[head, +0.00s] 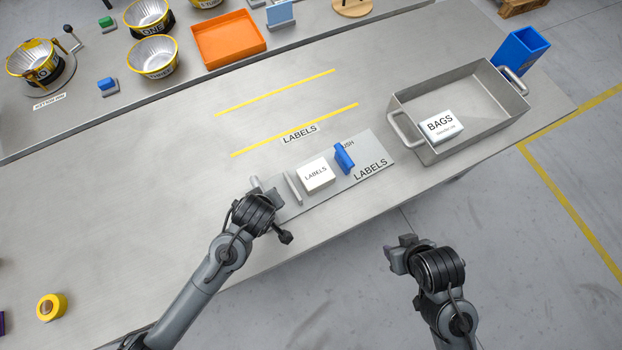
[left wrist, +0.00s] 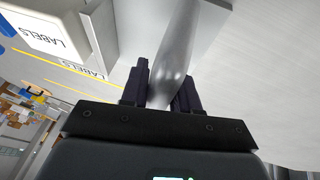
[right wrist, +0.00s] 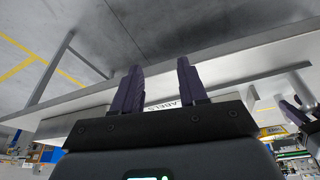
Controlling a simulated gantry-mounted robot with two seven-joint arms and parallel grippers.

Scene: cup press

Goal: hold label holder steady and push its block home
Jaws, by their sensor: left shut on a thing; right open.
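The label holder (head: 278,212) is a flat grey plate near the table's front edge, marked LABELS. A white block (head: 316,174) labelled LABELS sits on it between a thin grey upright bar (head: 292,188) and a blue upright piece (head: 344,158). There are visible gaps on both sides of the block. My left gripper (head: 262,190) is at the plate's left end. In the left wrist view its fingers are shut on a rounded silver handle (left wrist: 176,55) of the holder. My right gripper (head: 398,250) is open and empty, off the table's front edge, apart from the holder.
A grey metal tray (head: 470,95) with handles stands to the right, holding a white BAGS block (head: 440,125). A blue bin (head: 520,50) is behind it. Yellow lines (head: 295,130) lie behind the holder. An orange tray (head: 228,40) and several cups are at the back.

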